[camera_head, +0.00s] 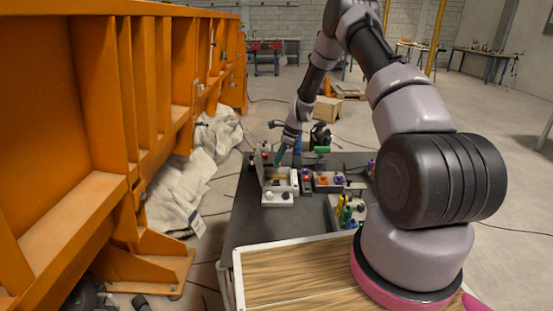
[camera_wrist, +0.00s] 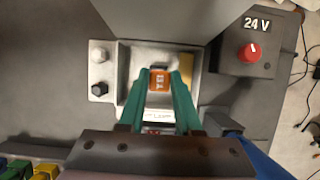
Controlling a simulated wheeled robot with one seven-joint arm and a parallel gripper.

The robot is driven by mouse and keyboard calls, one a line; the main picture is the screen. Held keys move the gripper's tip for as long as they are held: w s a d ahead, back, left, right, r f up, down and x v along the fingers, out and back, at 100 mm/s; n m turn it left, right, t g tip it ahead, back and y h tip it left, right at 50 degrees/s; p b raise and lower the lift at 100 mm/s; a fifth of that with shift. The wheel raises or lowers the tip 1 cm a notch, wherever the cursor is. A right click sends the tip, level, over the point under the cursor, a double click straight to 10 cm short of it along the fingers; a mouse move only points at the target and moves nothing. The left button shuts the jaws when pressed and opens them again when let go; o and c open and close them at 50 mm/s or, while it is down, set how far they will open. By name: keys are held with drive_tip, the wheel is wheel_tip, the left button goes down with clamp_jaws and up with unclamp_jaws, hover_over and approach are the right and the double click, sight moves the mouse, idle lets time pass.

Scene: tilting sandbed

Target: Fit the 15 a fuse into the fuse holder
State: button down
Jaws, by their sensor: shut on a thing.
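My gripper (camera_wrist: 160,80) has two green fingers, shut on a small orange fuse (camera_wrist: 159,80) with pale marks on its top that I cannot read surely. The fuse is over a light grey open housing (camera_wrist: 127,72), which looks like the fuse holder. Whether the fuse sits in a slot or is held above it, I cannot tell, as the fingers hide its underside. A yellow piece (camera_wrist: 186,68) lies inside the housing to the right. In the head view, my gripper (camera_head: 280,155) reaches down to the housing (camera_head: 277,198) on the dark bench.
A grey raised panel (camera_wrist: 160,18) stands close behind the fingers. A 24 V box with a red knob (camera_wrist: 249,52) is at the right. Coloured parts (camera_head: 345,213) stand nearer on the bench.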

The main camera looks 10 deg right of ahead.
drive_tip(key=shift+a, duration=0.25)
drive_tip(key=shift+f, duration=2.2)
drive_tip(key=shift+f, duration=1.25)
drive_tip(key=shift+c, duration=0.2)
unclamp_jaws()
drive_tip(key=shift+r, duration=0.1)
drive_tip(key=shift+r, duration=3.95)
drive_tip(key=shift+r, duration=0.1)
